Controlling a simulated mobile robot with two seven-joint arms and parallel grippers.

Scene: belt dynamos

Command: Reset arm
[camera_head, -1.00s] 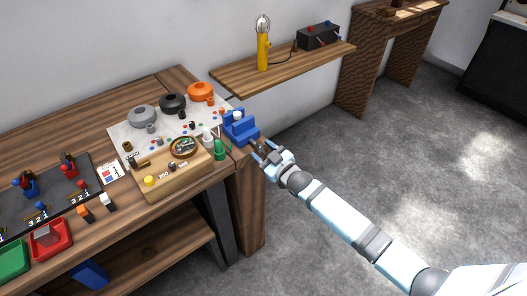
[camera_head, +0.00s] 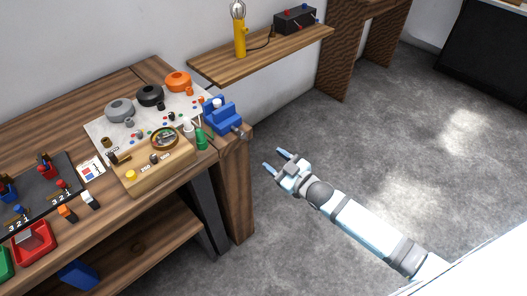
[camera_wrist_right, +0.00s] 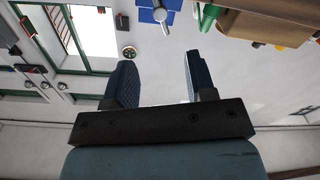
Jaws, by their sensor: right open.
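My right gripper (camera_head: 276,160) is open and empty in the head view. It hangs over the grey floor, to the right of the workbench and apart from it. Its two spread fingers also show in the right wrist view (camera_wrist_right: 160,85), with nothing between them. The closest bench object is a blue vise (camera_head: 222,117) at the bench's right corner, left of and above my gripper in the picture. The vise also shows in part at the top of the right wrist view (camera_wrist_right: 148,14). My left gripper is not in view.
The wooden workbench (camera_head: 236,185) holds a board with a gauge (camera_head: 163,139), several spools, a green bottle (camera_head: 201,140) and a red bin (camera_head: 33,243). Floor to the right is clear.

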